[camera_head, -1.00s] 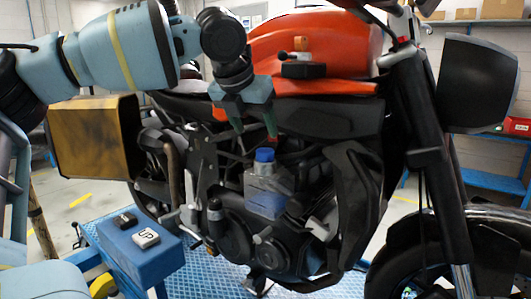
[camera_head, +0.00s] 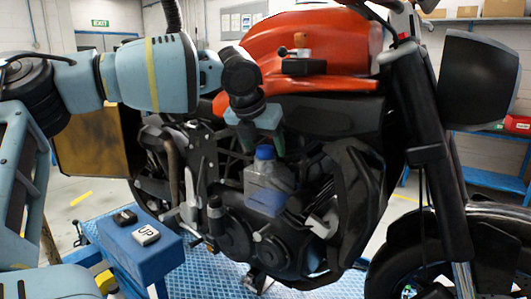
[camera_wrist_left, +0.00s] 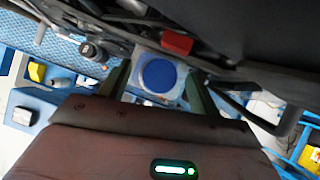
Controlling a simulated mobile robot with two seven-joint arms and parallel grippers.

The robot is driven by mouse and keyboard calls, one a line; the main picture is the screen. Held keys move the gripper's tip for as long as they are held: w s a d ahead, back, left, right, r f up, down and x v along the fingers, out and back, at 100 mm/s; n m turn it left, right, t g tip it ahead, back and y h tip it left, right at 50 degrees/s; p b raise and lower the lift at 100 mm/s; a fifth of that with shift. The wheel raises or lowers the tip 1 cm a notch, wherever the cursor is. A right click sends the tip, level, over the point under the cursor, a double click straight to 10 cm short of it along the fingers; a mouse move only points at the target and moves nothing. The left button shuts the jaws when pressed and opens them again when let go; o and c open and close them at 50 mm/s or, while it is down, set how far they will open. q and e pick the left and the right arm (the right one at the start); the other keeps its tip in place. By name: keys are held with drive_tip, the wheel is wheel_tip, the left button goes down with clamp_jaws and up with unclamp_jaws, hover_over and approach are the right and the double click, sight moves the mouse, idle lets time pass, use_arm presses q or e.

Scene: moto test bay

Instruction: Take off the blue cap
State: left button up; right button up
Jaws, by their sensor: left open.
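The blue cap (camera_head: 265,152) sits on top of a translucent bottle (camera_head: 266,192) with bluish contents, in front of the motorcycle's engine. My left gripper (camera_head: 263,146) is open and comes down from above, with its fingertips at about the cap's height, one to each side. In the left wrist view the round cap (camera_wrist_left: 159,76) lies between the two spread fingers (camera_wrist_left: 158,87), with a gap on both sides. The bottle's pale square top (camera_wrist_left: 150,98) shows around the cap. My right gripper is not in view.
The motorcycle's orange tank (camera_head: 310,55) and black frame parts crowd closely behind and above the bottle. A black fork (camera_head: 425,150) stands at the right. A blue box (camera_head: 150,262) with an UP button (camera_head: 146,236) stands at the lower left.

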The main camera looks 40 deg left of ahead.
sight(262, 149)
use_arm(q)
drive_tip(key=shift+c, duration=0.4)
drive_tip(key=c, duration=1.2)
drive_tip(key=shift+r, duration=0.15)
drive_tip(key=shift+r, duration=0.55)
drive_tip(key=shift+s+d+r, duration=0.1)
drive_tip(key=shift+s+r, duration=0.05)
drive_tip(key=shift+r, duration=0.45)
drive_tip(key=shift+s+d+r, duration=0.1)
drive_tip(key=shift+s+r, duration=0.05)
drive_tip(key=shift+r, duration=0.4)
drive_tip(key=s+d, duration=0.2)
drive_tip(key=s, duration=0.2)
drive_tip(key=s+d+r, duration=0.1)
drive_tip(key=s+d, duration=0.1)
drive_tip(key=s, duration=0.3)
drive_tip(key=s+d, duration=0.2)
drive_tip(key=s, duration=0.3)
drive_tip(key=shift+d+r+p, duration=0.15)
drive_tip(key=shift+p, duration=0.15)
